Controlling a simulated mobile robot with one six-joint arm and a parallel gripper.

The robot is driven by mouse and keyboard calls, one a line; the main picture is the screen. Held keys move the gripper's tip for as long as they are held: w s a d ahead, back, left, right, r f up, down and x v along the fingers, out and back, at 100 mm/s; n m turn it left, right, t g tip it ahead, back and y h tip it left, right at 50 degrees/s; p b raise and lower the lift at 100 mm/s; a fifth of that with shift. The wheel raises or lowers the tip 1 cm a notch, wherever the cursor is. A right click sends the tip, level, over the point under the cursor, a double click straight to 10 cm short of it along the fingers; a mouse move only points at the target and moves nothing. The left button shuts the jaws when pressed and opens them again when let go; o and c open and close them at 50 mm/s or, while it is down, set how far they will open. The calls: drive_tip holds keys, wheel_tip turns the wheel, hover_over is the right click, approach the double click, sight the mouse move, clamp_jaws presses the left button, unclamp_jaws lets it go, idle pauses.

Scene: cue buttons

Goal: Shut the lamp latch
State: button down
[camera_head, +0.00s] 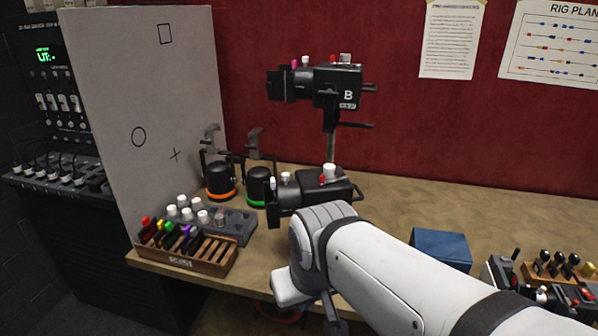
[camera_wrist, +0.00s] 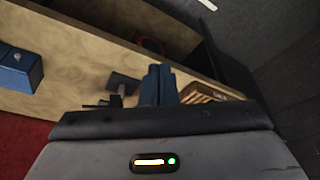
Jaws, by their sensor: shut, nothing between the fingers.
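A black stage lamp marked B (camera_head: 338,88) stands on a post on the bench, with small white, pink and red knobs on top. A second black lamp (camera_head: 312,194) sits lower, just behind my arm, with white and red knobs on top; my wrist hides part of it. I cannot tell which small part is the latch. My gripper (camera_wrist: 158,84) shows in the wrist view with its two blue-grey fingers together and nothing between them. It points down towards the front of the bench, apart from the lamps. In the head view my arm mostly hides it.
A wooden rack (camera_head: 182,258) with coloured pieces and a grey box with white knobs (camera_head: 238,224) stand at left. Two black clamps with orange and green rings stand behind. A blue box (camera_head: 440,248) and a switch panel are at right. A grey board (camera_head: 150,120) rises at left.

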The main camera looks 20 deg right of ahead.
drive_tip(key=w+d+r+m+t+y+b, duration=0.1)
drive_tip(key=w+d+r+m+t+b, duration=0.2)
drive_tip(key=w+d+r+m, duration=0.45)
drive_tip(key=w+d+r+m+t+b, duration=0.3)
drive_tip(key=w+d+r+m, duration=0.1)
drive_tip(key=w+d+m, duration=0.55)
approach(323, 184)
drive_tip(key=f, duration=0.4)
drive_tip(key=shift+w+a+p, duration=0.15)
drive_tip(key=shift+w+p, duration=0.05)
drive_tip(key=shift+p, duration=0.15)
drive_tip(key=shift+w+a+r+p, duration=0.15)
drive_tip(key=shift+w+p, duration=0.55)
drive_tip(key=shift+w, duration=1.15)
